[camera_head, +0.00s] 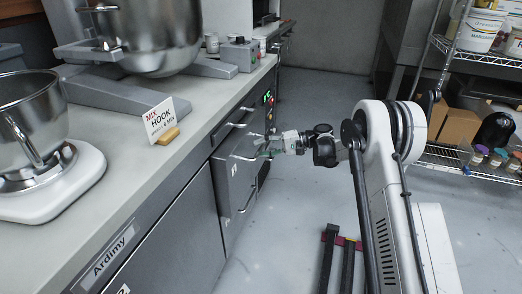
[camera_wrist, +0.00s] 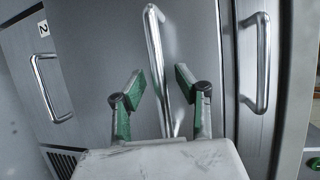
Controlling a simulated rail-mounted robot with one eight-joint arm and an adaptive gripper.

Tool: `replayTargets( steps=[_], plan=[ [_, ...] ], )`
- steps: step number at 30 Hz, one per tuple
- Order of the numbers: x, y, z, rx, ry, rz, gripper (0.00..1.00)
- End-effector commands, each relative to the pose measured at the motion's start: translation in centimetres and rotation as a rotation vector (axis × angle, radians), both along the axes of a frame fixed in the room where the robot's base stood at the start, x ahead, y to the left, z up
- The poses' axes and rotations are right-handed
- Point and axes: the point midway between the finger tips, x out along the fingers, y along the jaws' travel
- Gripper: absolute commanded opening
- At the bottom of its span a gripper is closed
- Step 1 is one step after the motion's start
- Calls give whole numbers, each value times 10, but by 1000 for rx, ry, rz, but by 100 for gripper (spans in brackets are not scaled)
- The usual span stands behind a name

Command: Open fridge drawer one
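The fridge drawer front marked 1 (camera_head: 231,185) is a grey metal panel under the counter in the head view. It looks shut. In the wrist view, the metal panel (camera_wrist: 105,50) ahead carries a long bar handle (camera_wrist: 155,55). My gripper (camera_wrist: 159,75) is open, with its green-padded fingers on either side of this handle. I see a gap between each pad and the bar, and I cannot tell how deep the bar sits between them. In the head view, my gripper (camera_head: 262,152) is close to the drawer front, and its fingertips are hard to make out.
In the wrist view, a second handle (camera_wrist: 47,88) is at left below a label 2, and a third handle (camera_wrist: 260,62) is at right. The counter (camera_head: 205,115) holds mixers and a sign (camera_head: 159,120). A wire shelf (camera_head: 475,55) stands at right. The floor (camera_head: 305,95) behind my arm is clear.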

Motion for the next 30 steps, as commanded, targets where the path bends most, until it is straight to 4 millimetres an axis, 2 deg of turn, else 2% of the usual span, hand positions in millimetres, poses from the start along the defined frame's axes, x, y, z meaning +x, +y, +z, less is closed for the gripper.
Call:
replayTargets(
  steps=[5,12,25,30],
  plan=[
    [0,0,0,0,0,0,32],
    [0,0,0,0,0,0,1],
    [0,0,0,0,0,1,0],
    [-7,4,0,-1,0,17,0]
  ],
)
